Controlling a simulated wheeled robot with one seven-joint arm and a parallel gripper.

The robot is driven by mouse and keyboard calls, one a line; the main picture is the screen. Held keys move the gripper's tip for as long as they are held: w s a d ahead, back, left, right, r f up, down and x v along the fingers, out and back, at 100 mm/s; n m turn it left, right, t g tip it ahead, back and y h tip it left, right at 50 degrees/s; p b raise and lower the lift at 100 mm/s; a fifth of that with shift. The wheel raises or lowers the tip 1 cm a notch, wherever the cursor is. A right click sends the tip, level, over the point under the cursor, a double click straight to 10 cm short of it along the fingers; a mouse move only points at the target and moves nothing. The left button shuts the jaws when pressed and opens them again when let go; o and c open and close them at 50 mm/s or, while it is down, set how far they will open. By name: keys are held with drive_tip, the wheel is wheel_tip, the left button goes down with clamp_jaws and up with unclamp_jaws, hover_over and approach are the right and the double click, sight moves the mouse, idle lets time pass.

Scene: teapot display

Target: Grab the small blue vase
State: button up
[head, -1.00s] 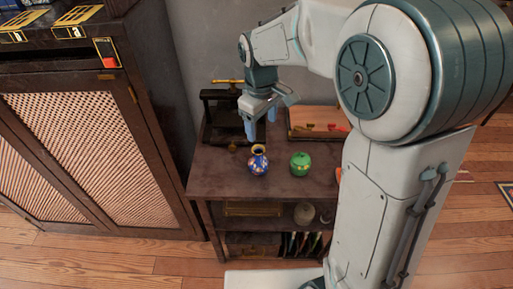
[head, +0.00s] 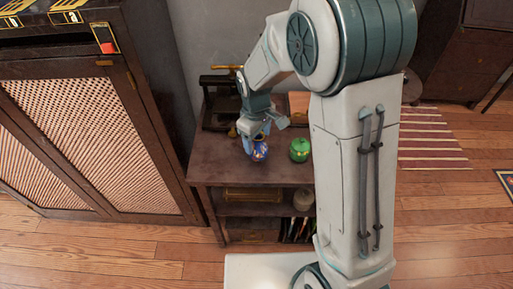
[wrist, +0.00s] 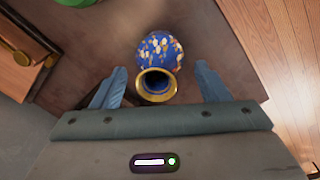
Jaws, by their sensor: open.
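The small blue vase (head: 260,152) stands upright on the top of the dark wooden shelf unit, patterned with light and coloured spots. In the wrist view the vase (wrist: 160,50) shows its gold-rimmed mouth towards me, between and a little beyond my fingertips. My gripper (head: 255,140) is right at the vase in the head view and hides part of its neck. In the wrist view my gripper (wrist: 158,80) is open, with one blue finger on each side of the vase's mouth and a gap visible on both sides.
A green lidded jar (head: 300,150) stands just right of the vase. A dark press-like device (head: 218,103) with a brass bar is behind it. A tall cabinet (head: 95,110) with lattice doors is at the left. The front of the shelf top (head: 225,172) is clear.

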drive_tip(key=shift+f, duration=0.8)
drive_tip(key=c, duration=1.1)
drive_tip(key=shift+c, duration=0.2)
drive_tip(key=shift+r, duration=0.15)
drive_tip(key=shift+r, duration=0.3)
drive_tip(key=shift+c, duration=0.7)
drive_tip(key=r, duration=0.3)
drive_tip(key=shift+s+d+r, duration=0.25)
drive_tip(key=shift+r, duration=0.15)
drive_tip(key=s+d+r, duration=0.1)
drive_tip(key=s+r, duration=0.1)
drive_tip(key=s, duration=0.1)
drive_tip(key=s+d+r, duration=0.2)
drive_tip(key=s, duration=0.1)
drive_tip(key=s+d+r, duration=0.2)
drive_tip(key=s, duration=0.2)
drive_tip(key=shift+r, duration=0.2)
drive_tip(key=shift+c, duration=0.6)
